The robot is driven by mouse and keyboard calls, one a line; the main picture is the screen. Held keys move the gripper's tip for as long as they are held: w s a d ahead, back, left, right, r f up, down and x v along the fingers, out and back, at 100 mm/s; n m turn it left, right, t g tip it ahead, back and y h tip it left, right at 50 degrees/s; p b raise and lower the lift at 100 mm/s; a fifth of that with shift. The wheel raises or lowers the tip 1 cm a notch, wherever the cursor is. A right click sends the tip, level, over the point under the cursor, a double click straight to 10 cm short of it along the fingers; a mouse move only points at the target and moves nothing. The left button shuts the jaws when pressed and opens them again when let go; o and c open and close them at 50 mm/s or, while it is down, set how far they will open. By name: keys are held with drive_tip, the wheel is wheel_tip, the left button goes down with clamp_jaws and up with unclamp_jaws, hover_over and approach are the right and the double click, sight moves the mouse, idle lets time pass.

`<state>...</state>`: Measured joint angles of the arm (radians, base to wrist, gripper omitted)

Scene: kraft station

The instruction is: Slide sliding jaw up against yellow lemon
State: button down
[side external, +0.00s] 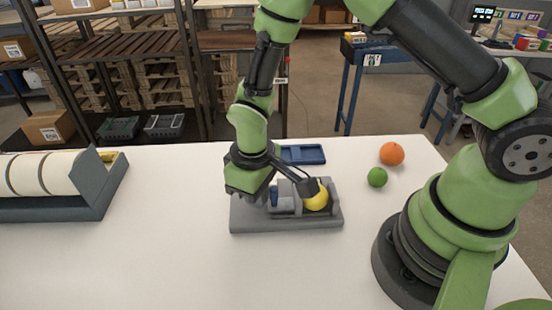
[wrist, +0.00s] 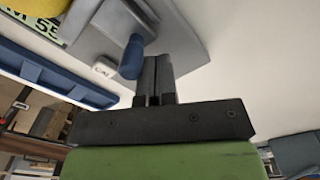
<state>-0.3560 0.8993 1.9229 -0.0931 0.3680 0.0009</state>
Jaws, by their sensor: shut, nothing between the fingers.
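The yellow lemon (side external: 317,198) rests at the right end of a grey fixture (side external: 285,225); part of it shows at the top left corner of the wrist view (wrist: 35,5). The grey sliding jaw (side external: 285,204) is left of the lemon and carries a blue handle (side external: 274,196). A gap between jaw and lemon is hard to judge. In the wrist view, my gripper (wrist: 157,68) is shut and empty, right beside the blue handle (wrist: 132,57), on the side away from the lemon. I cannot tell if they touch. The fingertips are hard to make out in the side view.
A blue tray (side external: 302,154) lies behind the fixture. A green lime (side external: 377,177) and an orange (side external: 392,154) sit to the right. A grey holder with white rolls (side external: 45,174) stands at the far left. The table (side external: 170,250) is clear in front and left of the fixture.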

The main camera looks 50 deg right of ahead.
drive_tip(key=shift+s+d, duration=0.15)
drive_tip(key=shift+s, duration=0.05)
idle(0.3)
drive_tip(key=shift+w, duration=0.1)
drive_tip(key=shift+w+a, duration=0.2)
drive_tip(key=shift+a, duration=0.1)
drive_tip(key=shift+r, duration=0.1)
drive_tip(key=shift+r, duration=0.25)
wheel_tip(320, 180, up, 6)
drive_tip(key=shift+r, duration=0.15)
idle(0.3)
